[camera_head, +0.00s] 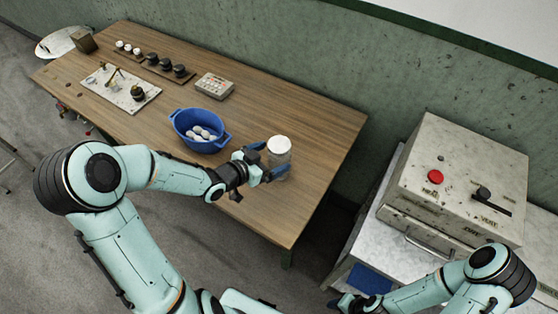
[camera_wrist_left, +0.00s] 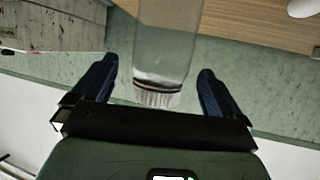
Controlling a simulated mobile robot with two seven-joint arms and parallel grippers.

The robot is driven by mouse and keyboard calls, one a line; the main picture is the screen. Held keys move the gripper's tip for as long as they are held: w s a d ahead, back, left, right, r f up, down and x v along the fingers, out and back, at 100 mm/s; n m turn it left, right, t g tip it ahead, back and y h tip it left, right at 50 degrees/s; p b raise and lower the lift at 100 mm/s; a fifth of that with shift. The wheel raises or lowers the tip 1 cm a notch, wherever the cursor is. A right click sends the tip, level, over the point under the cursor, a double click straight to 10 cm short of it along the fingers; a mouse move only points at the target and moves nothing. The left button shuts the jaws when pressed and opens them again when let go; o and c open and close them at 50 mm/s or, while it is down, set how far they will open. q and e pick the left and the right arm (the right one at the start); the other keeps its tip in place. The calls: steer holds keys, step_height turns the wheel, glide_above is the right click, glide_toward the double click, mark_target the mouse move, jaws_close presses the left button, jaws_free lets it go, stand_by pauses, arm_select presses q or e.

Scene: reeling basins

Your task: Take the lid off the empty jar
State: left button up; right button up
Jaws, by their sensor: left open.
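The jar (camera_head: 279,163) is clear glass with a white lid (camera_head: 279,145) on top, upright near the right end of the wooden table. In the left wrist view the clear jar (camera_wrist_left: 168,40) and its ribbed white lid (camera_wrist_left: 157,97) show upside down between the fingers. My left gripper (camera_head: 262,163) is open, with one finger on each side of the jar; gaps show between the fingers and the lid in the left wrist view (camera_wrist_left: 155,90). My right gripper (camera_head: 345,302) is low at the bottom edge, and its fingers are not clear.
A blue basin (camera_head: 183,128) with several white cocoons stands left of the jar on the table (camera_head: 322,130). A small tray (camera_head: 215,86), a marble board (camera_head: 105,90) and dark knobs lie farther left. A grey machine (camera_head: 450,180) with a red button stands at right. The table's right end is clear.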

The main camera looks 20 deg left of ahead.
arm_select(q)
steer(key=x, duration=0.4)
steer(key=shift+a, duration=0.1)
steer(key=c, duration=1)
